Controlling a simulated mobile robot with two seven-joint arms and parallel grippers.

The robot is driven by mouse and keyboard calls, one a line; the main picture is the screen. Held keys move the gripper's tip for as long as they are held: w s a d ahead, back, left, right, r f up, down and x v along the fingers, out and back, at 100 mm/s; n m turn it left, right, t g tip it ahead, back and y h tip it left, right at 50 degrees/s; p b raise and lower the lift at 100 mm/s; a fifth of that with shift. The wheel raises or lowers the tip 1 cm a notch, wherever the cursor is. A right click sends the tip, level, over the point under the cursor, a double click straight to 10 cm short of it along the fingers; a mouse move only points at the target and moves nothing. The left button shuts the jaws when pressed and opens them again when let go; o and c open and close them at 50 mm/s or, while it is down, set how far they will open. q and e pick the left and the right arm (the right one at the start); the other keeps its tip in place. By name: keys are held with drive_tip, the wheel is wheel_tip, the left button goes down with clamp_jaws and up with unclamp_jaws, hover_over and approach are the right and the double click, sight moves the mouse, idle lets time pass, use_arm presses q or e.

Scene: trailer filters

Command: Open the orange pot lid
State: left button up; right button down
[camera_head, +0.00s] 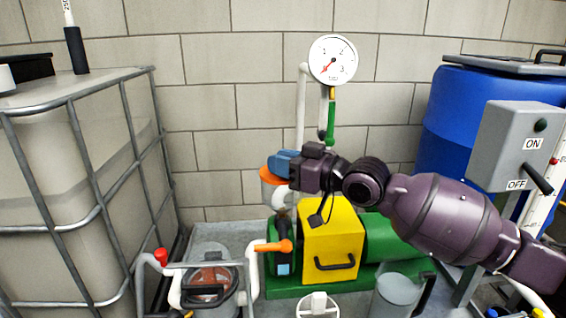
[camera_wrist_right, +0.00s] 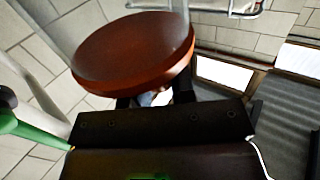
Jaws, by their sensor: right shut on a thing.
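The orange pot lid (camera_head: 269,177) shows as a round disc at the middle of the head view, partly covered by my right gripper (camera_head: 282,165). It shows larger and darker, reddish-brown, in the right wrist view (camera_wrist_right: 135,50), directly in front of the dark fingers (camera_wrist_right: 156,98). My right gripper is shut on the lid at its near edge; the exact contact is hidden. A pale pot or pipe part shows just below the lid in the head view. I cannot tell whether the lid touches it. My left gripper is not in view.
A yellow box (camera_head: 333,240) with a black handle and a green pump body (camera_head: 392,238) stand below my right arm. A round gauge (camera_head: 333,60) is above. A caged tank (camera_head: 75,190) stands left, a blue barrel (camera_head: 455,110) and grey switch box (camera_head: 515,140) right.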

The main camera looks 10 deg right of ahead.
drive_tip(key=shift+w+r+m, duration=0.2)
drive_tip(key=shift+r+m, duration=0.2)
drive_tip(key=shift+r, duration=0.15)
drive_tip(key=shift+w+r+m+g+h+p, duration=0.45)
drive_tip(key=shift+r+m+g+h+p, duration=0.15)
drive_tip(key=shift+m+p, duration=0.15)
drive_tip(key=shift+w+r+m+g+h+p, duration=0.45)
drive_tip(key=shift+w+m+g, duration=0.2)
drive_tip(key=shift+m, duration=0.2)
drive_tip(key=shift+w+g, duration=0.2)
drive_tip(key=shift+g, duration=0.05)
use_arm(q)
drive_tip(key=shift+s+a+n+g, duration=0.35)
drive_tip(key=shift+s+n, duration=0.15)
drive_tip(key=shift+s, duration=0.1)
use_arm(e)
drive_tip(key=shift+w+m, duration=0.1)
drive_tip(key=shift+m, duration=0.2)
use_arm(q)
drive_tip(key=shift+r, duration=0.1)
use_arm(e)
drive_tip(key=shift+f, duration=0.1)
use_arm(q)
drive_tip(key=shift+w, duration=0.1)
use_arm(e)
drive_tip(key=c, duration=0.9)
unclamp_jaws()
drive_tip(key=shift+c, duration=0.2)
